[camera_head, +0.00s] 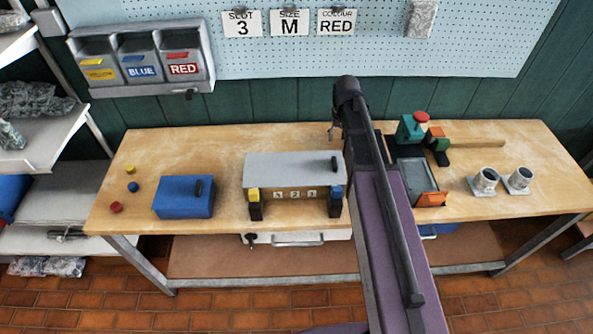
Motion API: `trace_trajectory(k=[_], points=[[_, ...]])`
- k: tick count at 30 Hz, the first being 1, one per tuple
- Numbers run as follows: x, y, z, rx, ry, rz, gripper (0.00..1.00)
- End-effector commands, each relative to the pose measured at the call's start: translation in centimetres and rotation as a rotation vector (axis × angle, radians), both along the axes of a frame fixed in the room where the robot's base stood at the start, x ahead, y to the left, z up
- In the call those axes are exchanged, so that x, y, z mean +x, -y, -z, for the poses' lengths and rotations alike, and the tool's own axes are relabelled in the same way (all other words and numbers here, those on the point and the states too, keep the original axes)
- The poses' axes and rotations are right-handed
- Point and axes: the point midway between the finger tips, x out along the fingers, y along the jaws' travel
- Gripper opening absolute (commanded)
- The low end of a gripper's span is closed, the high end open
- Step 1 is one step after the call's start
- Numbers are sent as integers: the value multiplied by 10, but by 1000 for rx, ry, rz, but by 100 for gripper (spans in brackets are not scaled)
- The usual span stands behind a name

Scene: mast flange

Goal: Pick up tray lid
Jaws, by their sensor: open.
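A flat grey lid (285,167) with a black handle (334,164) near its right end lies over a wooden tray (270,193) on the workbench. The tray's front carries small white number labels, with a yellow-topped black post (254,204) at its left and a blue-topped one (336,203) at its right. My gripper (332,132) is open, small in view and partly hidden by my arm. It appears behind the lid's right end, apart from the handle. My arm covers the area just right of the tray.
A blue box (184,197) with a black handle stands left of the tray, beside yellow, blue and red pieces. Right of my arm are a grey-and-orange tray (430,198), a green-and-red device (413,128) and two metal cups (487,179). Labelled bins (141,60) hang on the wall.

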Motion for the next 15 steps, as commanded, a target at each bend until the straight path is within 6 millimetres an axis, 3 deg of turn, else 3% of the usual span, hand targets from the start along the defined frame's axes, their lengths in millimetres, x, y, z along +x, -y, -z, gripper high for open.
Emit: trace_trajectory(k=[15], points=[[0,1,43,0,0,1,66]])
